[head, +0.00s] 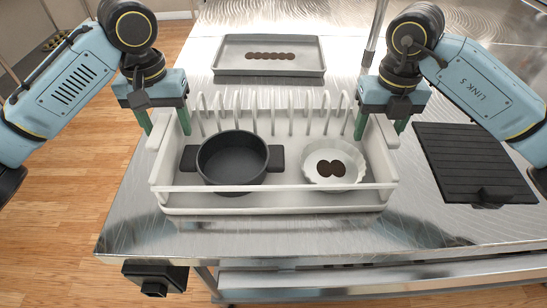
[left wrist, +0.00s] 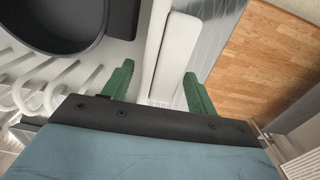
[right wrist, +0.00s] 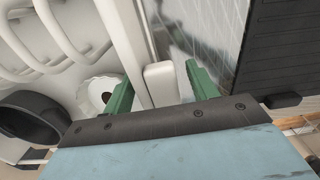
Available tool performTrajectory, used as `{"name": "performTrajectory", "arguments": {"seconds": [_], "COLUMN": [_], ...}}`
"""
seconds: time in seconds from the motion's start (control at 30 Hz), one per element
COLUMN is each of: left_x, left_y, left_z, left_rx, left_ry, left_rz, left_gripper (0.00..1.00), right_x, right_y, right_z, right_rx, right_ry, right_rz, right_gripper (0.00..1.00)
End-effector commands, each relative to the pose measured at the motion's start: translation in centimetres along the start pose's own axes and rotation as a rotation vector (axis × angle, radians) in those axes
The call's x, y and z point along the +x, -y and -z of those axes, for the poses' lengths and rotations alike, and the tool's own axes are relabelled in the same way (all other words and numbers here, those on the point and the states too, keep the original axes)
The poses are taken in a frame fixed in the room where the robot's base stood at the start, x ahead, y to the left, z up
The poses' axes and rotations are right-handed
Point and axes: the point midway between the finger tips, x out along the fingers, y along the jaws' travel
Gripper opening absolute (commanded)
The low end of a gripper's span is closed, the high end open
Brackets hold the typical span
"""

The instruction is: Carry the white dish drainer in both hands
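The white dish drainer (head: 285,208) stands on the metal table with its row of prongs at the back. It holds a dark two-handled pot (head: 232,160) on the left and a white fluted bowl (head: 350,151) on the right. My left gripper (head: 165,124) is open at the drainer's left end; in the left wrist view its fingers straddle the white end handle (left wrist: 172,60) with gaps. My right gripper (head: 381,126) is open at the right end; in the right wrist view its fingers straddle the other end handle (right wrist: 160,82), also with gaps.
A grey tray (head: 235,68) with a row of brown discs lies behind the drainer. A black ribbed board (head: 475,160) lies to the right, near my right arm. Two brown discs (head: 331,168) lie in the bowl. The table's front edge is close before the drainer.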

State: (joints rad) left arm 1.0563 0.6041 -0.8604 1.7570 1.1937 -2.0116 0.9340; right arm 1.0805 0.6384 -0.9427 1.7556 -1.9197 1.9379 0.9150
Motion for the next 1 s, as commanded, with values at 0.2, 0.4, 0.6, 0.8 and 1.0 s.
{"name": "performTrajectory", "arguments": {"seconds": [0.2, 0.4, 0.6, 0.8, 1.0], "left_x": [-0.2, -2.3, -6.0, -9.5, -11.5], "left_y": [-0.1, -0.1, 0.0, 0.0, 0.0], "left_z": [0.0, 0.1, 0.1, 0.1, 0.0], "left_rx": [0.002, 0.002, 0.001, 0.0, 0.0], "left_ry": [-0.001, -0.005, -0.006, -0.004, -0.002], "left_rz": [-0.001, -0.001, 0.0, 0.0, 0.0], "left_gripper": [0.58, 0.58, 0.58, 0.58, 0.58], "right_x": [0.0, 0.0, 0.0, 0.0, 0.0], "right_y": [-0.1, -0.1, -0.1, -0.1, -0.1], "right_z": [0.0, 0.0, 0.0, 0.0, 0.0], "right_rx": [-0.002, -0.002, -0.002, -0.003, -0.002], "right_ry": [0.001, 0.001, 0.001, 0.001, 0.001], "right_rz": [-0.002, -0.003, -0.003, -0.003, -0.003], "right_gripper": [0.58, 0.58, 0.58, 0.58, 0.58]}}
